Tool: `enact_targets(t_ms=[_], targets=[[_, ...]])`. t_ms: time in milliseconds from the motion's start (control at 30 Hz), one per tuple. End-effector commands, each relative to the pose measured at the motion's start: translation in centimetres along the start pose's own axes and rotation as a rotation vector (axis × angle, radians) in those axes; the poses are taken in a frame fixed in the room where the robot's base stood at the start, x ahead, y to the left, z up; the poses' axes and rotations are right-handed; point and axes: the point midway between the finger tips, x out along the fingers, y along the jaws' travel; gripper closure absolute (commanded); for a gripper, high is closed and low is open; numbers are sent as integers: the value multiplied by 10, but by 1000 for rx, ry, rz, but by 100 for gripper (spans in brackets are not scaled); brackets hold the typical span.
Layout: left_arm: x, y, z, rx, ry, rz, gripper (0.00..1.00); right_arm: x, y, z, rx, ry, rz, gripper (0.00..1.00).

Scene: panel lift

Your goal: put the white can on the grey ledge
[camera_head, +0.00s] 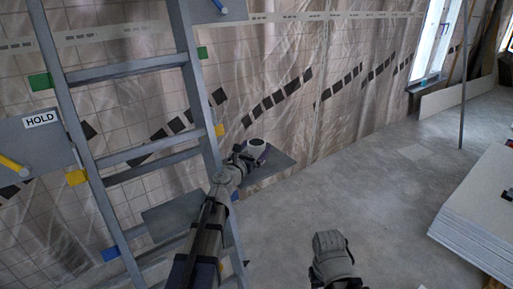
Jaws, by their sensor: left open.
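The white can (257,146) is small in the head view, at the far end of my left arm. It appears upright, at the near left part of the grey ledge (277,162), a flat plate by the wall. My left gripper (248,156) is open, right at the can's near left side. The fingers are small and dark, so I cannot tell whether they touch the can. The can's lower part is partly hidden by the gripper. A grey link of my right arm shows at the bottom, but its gripper does not.
A grey ladder-like frame (128,69) stands at the left, close to my left arm. A lower grey plate (172,218) lies behind it. A HOLD sign (41,119) is at far left. Stacked white panels (478,215) are at right. The middle floor is clear.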

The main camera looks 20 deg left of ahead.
Motion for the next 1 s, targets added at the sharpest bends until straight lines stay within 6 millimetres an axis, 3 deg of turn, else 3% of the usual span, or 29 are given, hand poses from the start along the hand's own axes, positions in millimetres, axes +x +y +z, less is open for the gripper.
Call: enact_targets(t_ms=[300, 500, 1000], targets=[[-67, -2, 0, 0, 1, 1, 0, 0, 0, 0, 0, 0, 0, 50], [-100, -2, 0, 0, 1, -1, 0, 0, 0, 0, 0, 0, 0, 50], [-106, 0, 0, 0, 1, -1, 0, 0, 0, 0, 0, 0, 0, 50]])
